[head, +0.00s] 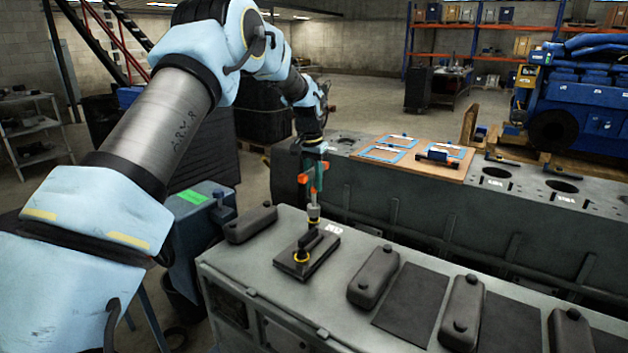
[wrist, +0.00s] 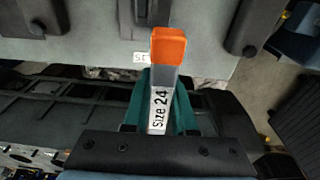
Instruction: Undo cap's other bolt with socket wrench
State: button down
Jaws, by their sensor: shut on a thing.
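My gripper (head: 313,165) is shut on the socket wrench (head: 314,199), which hangs upright below it. In the head view, the dark cap (head: 303,265) lies on the grey engine block's top.
Dark covers (head: 250,224) stand on the block (head: 235,262) on both sides of the cap, with flat dark plates to the right. A second block (head: 420,215) behind carries a wooden board (head: 425,168) with blue-framed pieces. A blue engine (head: 570,100) stands at the right.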

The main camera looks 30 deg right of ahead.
jog(key=m, duration=0.2)
jog(key=shift+r+m+p, duration=0.1)
jog(key=shift+m+p, duration=0.2)
jog(key=shift+m, duration=0.1)
jog(key=m, duration=0.3)
jog(key=shift+g, duration=0.4)
jog(key=m, duration=0.6)
jog(key=shift+g, duration=0.4)
